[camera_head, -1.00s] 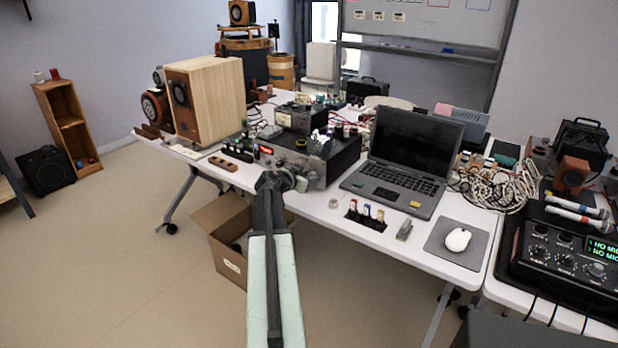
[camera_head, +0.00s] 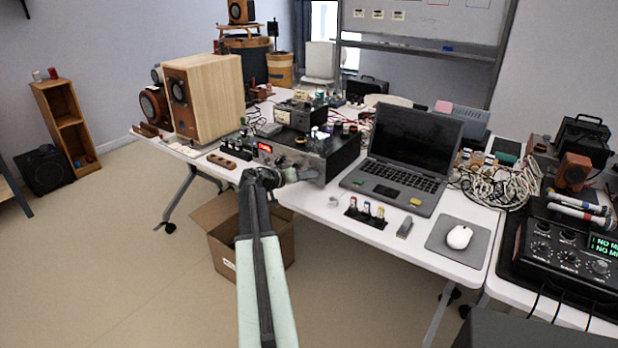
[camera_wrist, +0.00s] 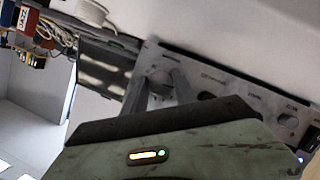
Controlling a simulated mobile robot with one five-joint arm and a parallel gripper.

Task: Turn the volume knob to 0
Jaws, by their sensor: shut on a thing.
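The amplifier (camera_head: 340,160) is a dark box with a silver front panel and a small red display, near the table's front edge. Its panel (camera_wrist: 205,80) fills the upper right of the wrist view, tilted. My gripper (camera_wrist: 160,85) is at the panel with its two fingers on either side of a round grey knob (camera_wrist: 158,81), shut on it. The label by this knob is too blurred to read, and I cannot make out its pointer. In the head view my gripper (camera_head: 292,174) is in front of the panel and hides the knob.
An open laptop (camera_head: 405,155) stands right of the amplifier, and a wooden speaker (camera_head: 215,95) stands to its left. An open cardboard box (camera_head: 222,245) is on the floor below. More dark panel openings (camera_wrist: 288,120) show right of my fingers.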

